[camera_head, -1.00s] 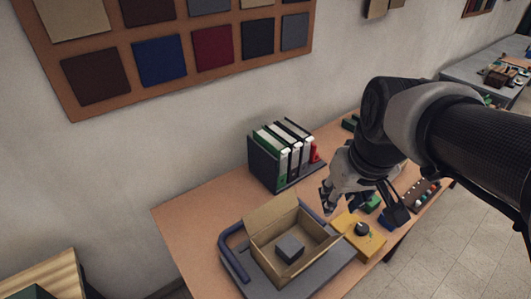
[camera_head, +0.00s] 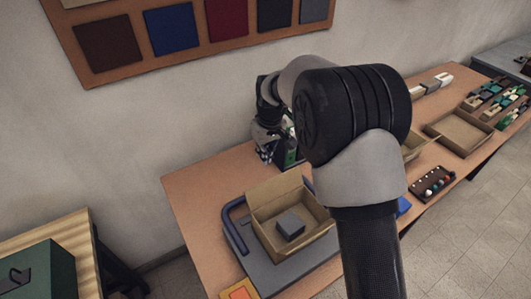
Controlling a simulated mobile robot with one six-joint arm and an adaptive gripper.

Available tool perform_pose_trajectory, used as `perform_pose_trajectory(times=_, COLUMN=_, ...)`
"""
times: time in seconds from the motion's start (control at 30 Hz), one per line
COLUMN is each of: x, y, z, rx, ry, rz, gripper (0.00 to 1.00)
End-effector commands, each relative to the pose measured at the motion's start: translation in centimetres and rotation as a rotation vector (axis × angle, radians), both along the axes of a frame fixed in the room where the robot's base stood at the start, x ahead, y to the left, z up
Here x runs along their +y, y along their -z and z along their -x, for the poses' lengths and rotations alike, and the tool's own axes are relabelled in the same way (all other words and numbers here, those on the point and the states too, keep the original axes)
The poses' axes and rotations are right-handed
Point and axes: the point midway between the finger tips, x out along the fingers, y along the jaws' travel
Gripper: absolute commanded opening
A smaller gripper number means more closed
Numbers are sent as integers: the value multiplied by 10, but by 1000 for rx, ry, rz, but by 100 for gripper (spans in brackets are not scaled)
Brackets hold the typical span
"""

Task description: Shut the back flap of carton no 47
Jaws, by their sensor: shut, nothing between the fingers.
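An open cardboard carton (camera_head: 312,236) stands on a grey board with a blue handle on the table; I cannot read a number on it. Its back flap (camera_head: 274,196) stands up, tilted back toward the wall. A grey block (camera_head: 290,224) lies inside. My gripper (camera_head: 265,155) is shut and empty, above and behind the carton, in front of the binders. My arm hides part of the table to the right of the carton.
A binder rack (camera_head: 290,152) is mostly hidden behind my gripper and arm. To the right are another cardboard box (camera_head: 414,146), a brown tray (camera_head: 460,131) and a dark holder with coloured balls (camera_head: 433,184). The table left of the carton is bare.

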Motion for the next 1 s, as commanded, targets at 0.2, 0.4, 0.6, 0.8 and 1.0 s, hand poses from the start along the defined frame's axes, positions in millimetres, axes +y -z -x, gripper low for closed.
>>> perform_pose_trajectory(times=0.2, x=5, y=52, z=-6, rx=3, ry=0, rz=1, gripper=0)
perform_pose_trajectory(times=0.4, x=-1, y=61, z=1, rx=-2, ry=2, rz=-1, gripper=0)
perform_pose_trajectory(times=0.6, x=-11, y=51, z=16, rx=-2, ry=0, rz=0, gripper=0)
perform_pose_trajectory(times=0.8, x=-13, y=49, z=19, rx=-1, ry=0, rz=0, gripper=0)
perform_pose_trajectory(times=1.0, x=-13, y=49, z=19, rx=-1, ry=0, rz=0, gripper=0)
